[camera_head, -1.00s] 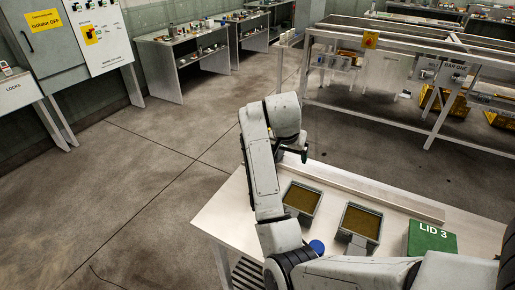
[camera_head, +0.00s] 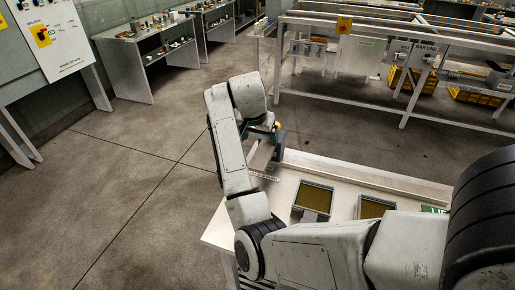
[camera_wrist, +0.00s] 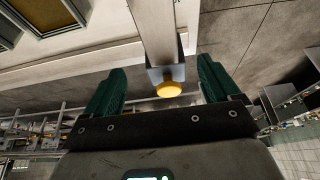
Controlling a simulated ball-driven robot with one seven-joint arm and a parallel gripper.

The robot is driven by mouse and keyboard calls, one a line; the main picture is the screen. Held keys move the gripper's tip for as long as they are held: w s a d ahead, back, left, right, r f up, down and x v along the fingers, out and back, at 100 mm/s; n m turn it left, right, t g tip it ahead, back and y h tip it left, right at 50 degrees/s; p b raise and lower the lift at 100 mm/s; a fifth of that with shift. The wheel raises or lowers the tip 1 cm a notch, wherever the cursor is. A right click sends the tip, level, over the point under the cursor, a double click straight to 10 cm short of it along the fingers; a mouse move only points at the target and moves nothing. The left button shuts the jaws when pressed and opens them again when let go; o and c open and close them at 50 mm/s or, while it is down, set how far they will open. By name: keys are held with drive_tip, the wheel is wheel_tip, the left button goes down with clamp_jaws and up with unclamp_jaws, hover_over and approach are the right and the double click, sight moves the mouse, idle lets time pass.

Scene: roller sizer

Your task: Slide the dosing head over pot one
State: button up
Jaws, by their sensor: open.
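My gripper (camera_wrist: 161,70) is open, with its green fingers spread in the wrist view. A yellow round knob (camera_wrist: 170,89) on a grey block shows between the fingers, at the end of a pale metal bar (camera_wrist: 155,28); I cannot tell whether they touch. This may be the dosing head. In the head view my gripper (camera_head: 268,142) is at the far left end of the bench (camera_head: 222,232), largely behind my arm. Two square pots with brown fill stand on the bench, a left one (camera_head: 314,197) and a right one (camera_head: 375,207). I cannot read which is pot one.
A raised rail (camera_head: 365,178) runs along the back edge of the bench. A green lid (camera_head: 433,209) shows partly behind my arm. A white-framed machine (camera_head: 345,60) stands beyond, with open floor (camera_head: 140,170) to the left.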

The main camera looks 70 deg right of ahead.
sight(263, 152)
drive_tip(key=p+x, duration=0.1)
drive_tip(key=x, duration=0.8)
drive_tip(key=shift+f, duration=0.35)
drive_tip(key=shift+c, duration=0.3)
